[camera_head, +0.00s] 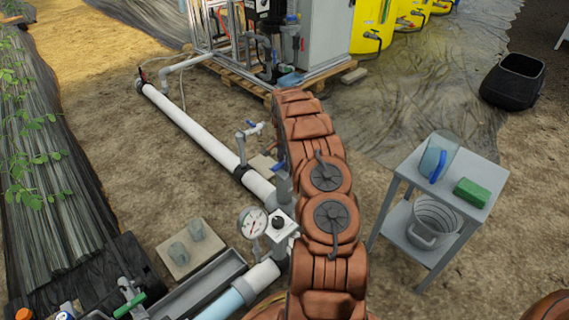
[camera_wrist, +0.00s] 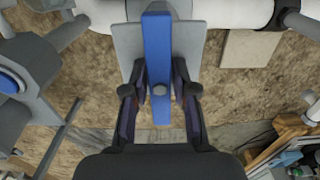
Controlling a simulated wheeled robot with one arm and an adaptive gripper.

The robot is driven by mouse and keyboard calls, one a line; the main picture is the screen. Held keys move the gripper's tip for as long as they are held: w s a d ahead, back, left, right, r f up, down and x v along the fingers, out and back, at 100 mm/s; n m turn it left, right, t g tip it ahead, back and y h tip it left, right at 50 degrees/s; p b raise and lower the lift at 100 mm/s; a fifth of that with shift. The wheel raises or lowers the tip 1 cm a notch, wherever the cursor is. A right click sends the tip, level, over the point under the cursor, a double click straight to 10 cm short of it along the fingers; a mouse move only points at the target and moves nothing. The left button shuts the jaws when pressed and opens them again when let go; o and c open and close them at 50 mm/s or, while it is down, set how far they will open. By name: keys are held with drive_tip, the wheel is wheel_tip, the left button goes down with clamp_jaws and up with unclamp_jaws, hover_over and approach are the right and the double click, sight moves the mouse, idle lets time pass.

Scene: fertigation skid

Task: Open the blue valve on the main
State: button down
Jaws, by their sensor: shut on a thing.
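The blue valve handle (camera_wrist: 157,60) stands upright in the middle of the wrist view, in front of a grey plate-like part. It lies crosswise to the white main pipe (camera_wrist: 230,14) at the top. My gripper (camera_wrist: 160,90) has one finger on each side of the handle and is shut on it. In the head view the white main (camera_head: 195,130) runs from upper left towards my arm. A bit of blue handle (camera_head: 279,166) shows beside my arm there. My gripper is hidden behind my arm in that view.
A smaller blue-handled valve (camera_head: 251,124) rises beside the main. A pressure gauge (camera_head: 252,222) stands close to my arm. A grey side table (camera_head: 408,172) with a jug (camera_head: 436,155) and green block (camera_head: 472,192) is at right. Bare ground lies around the table.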

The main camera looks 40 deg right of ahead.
drive_tip(key=shift+r+n+p, duration=0.2)
drive_tip(key=shift+n+p, duration=0.45)
drive_tip(key=shift+n, duration=0.05)
drive_tip(key=n+p, duration=0.1)
drive_tip(key=n, duration=0.1)
drive_tip(key=shift+n+p, duration=0.4)
drive_tip(key=n+p, duration=0.2)
drive_tip(key=n, duration=0.3)
drive_tip(key=shift+p, duration=0.35)
drive_tip(key=n+p, duration=0.2)
drive_tip(key=n, duration=0.3)
drive_tip(key=shift+f, duration=0.1)
drive_tip(key=n+p, duration=0.2)
drive_tip(key=n, duration=0.3)
drive_tip(key=shift+f, duration=0.1)
drive_tip(key=c, duration=0.8)
unclamp_jaws()
drive_tip(key=shift+c, duration=0.2)
drive_tip(key=shift+r+p, duration=1.55)
drive_tip(key=shift+r, duration=3.5)
